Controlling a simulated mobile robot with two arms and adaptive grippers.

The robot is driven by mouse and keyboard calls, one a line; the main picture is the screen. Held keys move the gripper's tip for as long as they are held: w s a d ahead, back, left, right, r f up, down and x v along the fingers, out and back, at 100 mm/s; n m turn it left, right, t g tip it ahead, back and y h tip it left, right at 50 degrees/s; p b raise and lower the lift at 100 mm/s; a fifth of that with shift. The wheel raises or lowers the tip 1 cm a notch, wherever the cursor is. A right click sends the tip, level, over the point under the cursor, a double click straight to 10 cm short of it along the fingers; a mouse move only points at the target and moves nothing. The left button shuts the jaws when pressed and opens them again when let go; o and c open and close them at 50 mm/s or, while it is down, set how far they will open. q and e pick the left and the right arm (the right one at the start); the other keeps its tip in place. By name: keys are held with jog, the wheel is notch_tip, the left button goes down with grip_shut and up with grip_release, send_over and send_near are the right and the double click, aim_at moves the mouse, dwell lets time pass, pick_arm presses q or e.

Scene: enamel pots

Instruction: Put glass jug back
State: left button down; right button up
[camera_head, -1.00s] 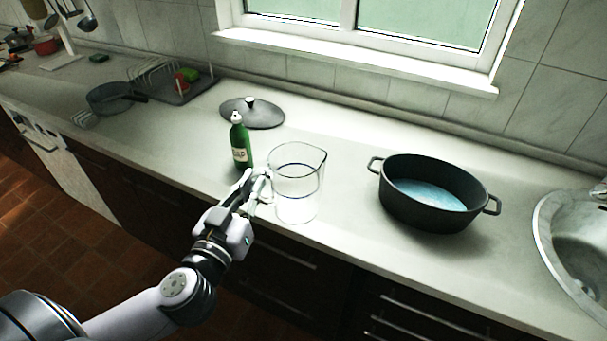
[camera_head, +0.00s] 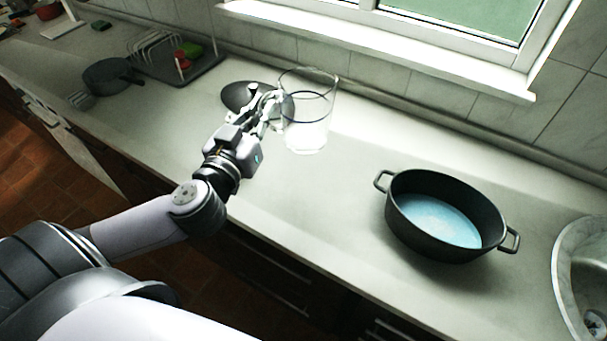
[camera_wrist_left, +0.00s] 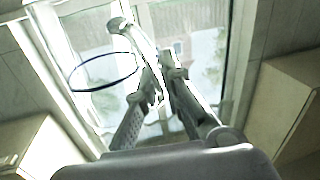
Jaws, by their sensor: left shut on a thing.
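The clear glass jug (camera_head: 308,133) is upright in the head view, near the back of the counter and left of the pot. My left gripper (camera_head: 272,108) is shut on its left side. I cannot tell for sure whether the jug's base touches the counter. In the left wrist view, the two fingers of my left gripper (camera_wrist_left: 160,88) are close together, and a dark oval ring, seemingly on the jug (camera_wrist_left: 104,88), shows beside them. My right gripper is not in view.
A dark lid (camera_head: 238,97) lies behind my left gripper. A black oval pot (camera_head: 403,219) with blue inside stands right of the jug, beside the sink (camera_head: 562,262). A dark pan (camera_head: 106,76) and a dish rack (camera_head: 152,57) are at left. The counter between jug and pot is clear.

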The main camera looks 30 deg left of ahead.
pick_arm(q)
jog(key=f+b, duration=0.2)
jog(key=f, duration=0.4)
jog(key=f+b, duration=0.3)
jog(key=f, duration=0.3)
jog(key=f+b, duration=0.2)
jog(key=f, duration=0.5)
jog(key=shift+s+b, duration=0.35)
jog(key=shift+d+f, duration=0.1)
jog(key=shift+f, duration=0.05)
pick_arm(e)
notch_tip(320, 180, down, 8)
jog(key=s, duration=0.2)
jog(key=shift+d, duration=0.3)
pick_arm(q)
jog(key=c, duration=2.2)
grip_release()
jog(key=shift+f, duration=0.2)
jog(key=o, duration=0.4)
jog(key=shift+o, duration=0.4)
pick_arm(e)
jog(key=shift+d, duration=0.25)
